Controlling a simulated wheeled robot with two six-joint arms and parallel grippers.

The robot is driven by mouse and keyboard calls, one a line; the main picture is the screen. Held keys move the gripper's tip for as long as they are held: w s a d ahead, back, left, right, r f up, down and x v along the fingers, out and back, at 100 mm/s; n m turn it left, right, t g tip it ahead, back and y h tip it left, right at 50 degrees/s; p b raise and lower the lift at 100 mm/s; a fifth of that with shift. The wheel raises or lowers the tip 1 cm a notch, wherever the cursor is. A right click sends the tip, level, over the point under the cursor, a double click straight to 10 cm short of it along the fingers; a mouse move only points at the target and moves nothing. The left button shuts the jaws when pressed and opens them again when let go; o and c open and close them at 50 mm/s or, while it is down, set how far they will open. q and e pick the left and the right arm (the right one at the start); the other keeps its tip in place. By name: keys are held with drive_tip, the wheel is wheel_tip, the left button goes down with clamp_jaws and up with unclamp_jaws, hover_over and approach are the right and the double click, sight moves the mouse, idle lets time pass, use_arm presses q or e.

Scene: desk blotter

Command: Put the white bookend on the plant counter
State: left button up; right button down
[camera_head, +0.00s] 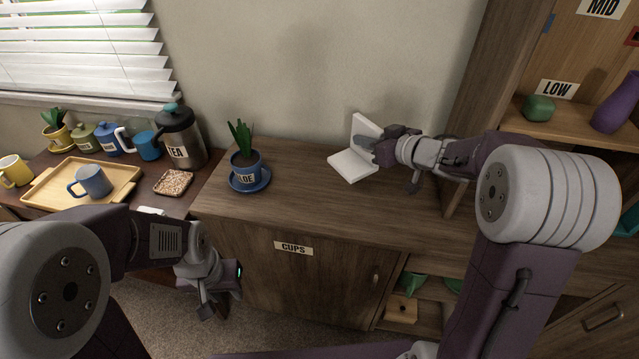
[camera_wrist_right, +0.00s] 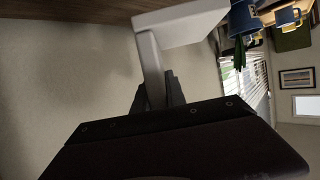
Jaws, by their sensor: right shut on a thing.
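The white bookend (camera_head: 352,165) is L-shaped, with its flat base at or just above the wooden counter top and its upright plate at the back; I cannot tell whether it touches. My right gripper (camera_head: 369,146) is shut on the upright plate. The bookend also shows in the right wrist view (camera_wrist_right: 178,25), its plate running down between the fingers. The plant counter (camera_head: 300,200) carries an aloe in a blue pot (camera_head: 246,170), left of the bookend. My left gripper (camera_head: 222,297) hangs low in front of the cabinet, away from everything; its jaw opening is unclear.
A lower table at left holds a wooden tray (camera_head: 120,187) with a blue mug, a tea urn (camera_head: 182,138) and several canisters. A shelf unit (camera_head: 482,75) stands at right. Counter between the aloe and bookend is clear.

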sight(364, 158)
wheel_tip(364, 158, down, 6)
drive_tip(key=b, duration=0.3)
drive_tip(key=shift+w, duration=0.1)
wheel_tip(364, 158, down, 4)
drive_tip(key=b, duration=0.2)
drive_tip(key=shift+r+b, duration=0.1)
drive_tip(key=shift+b, duration=0.25)
drive_tip(key=shift+r, duration=0.1)
drive_tip(key=c, duration=1.4)
unclamp_jaws()
drive_tip(key=shift+f, duration=0.2)
drive_tip(key=shift+o, duration=0.2)
drive_tip(key=shift+r, duration=0.1)
